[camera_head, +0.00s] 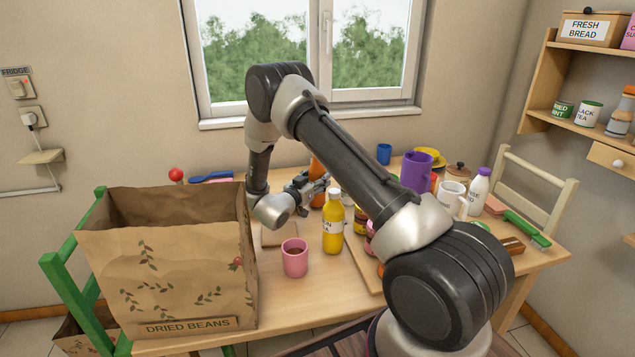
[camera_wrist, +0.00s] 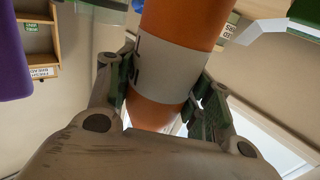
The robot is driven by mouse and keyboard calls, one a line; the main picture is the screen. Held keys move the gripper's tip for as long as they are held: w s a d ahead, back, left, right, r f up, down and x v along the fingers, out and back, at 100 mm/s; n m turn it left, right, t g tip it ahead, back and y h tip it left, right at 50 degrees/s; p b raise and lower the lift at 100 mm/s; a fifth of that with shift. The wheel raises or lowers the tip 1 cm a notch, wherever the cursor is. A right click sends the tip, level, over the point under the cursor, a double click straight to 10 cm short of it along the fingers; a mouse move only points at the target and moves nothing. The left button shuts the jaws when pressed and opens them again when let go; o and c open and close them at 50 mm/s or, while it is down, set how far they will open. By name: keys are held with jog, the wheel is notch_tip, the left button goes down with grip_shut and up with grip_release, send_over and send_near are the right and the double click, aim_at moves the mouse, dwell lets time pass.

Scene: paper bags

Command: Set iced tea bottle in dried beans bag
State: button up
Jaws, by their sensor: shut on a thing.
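The iced tea bottle appears to be the orange-brown bottle (camera_head: 317,172) behind my gripper (camera_head: 312,188), over the middle of the table in the head view. My gripper is shut on it. In the wrist view the bottle (camera_wrist: 180,20) runs between both fingers of my gripper (camera_wrist: 165,85), which press on its white label; the label text is not readable. In the head view I cannot tell whether its base touches the table. The dried beans bag (camera_head: 165,275) is a large brown paper bag with an open top, standing upright at the left, apart from my gripper.
A pink mug (camera_head: 294,260) and a yellow bottle (camera_head: 333,225) stand between the bag and my arm. A purple pitcher (camera_head: 416,172), white mug (camera_head: 452,198) and white bottle (camera_head: 478,190) crowd the right. A green chair (camera_head: 75,285) stands beside the bag.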

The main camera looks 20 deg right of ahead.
jog(key=shift+f, duration=0.35)
jog(key=o, duration=1.1)
jog(key=shift+f, duration=0.15)
jog(key=shift+o, duration=0.2)
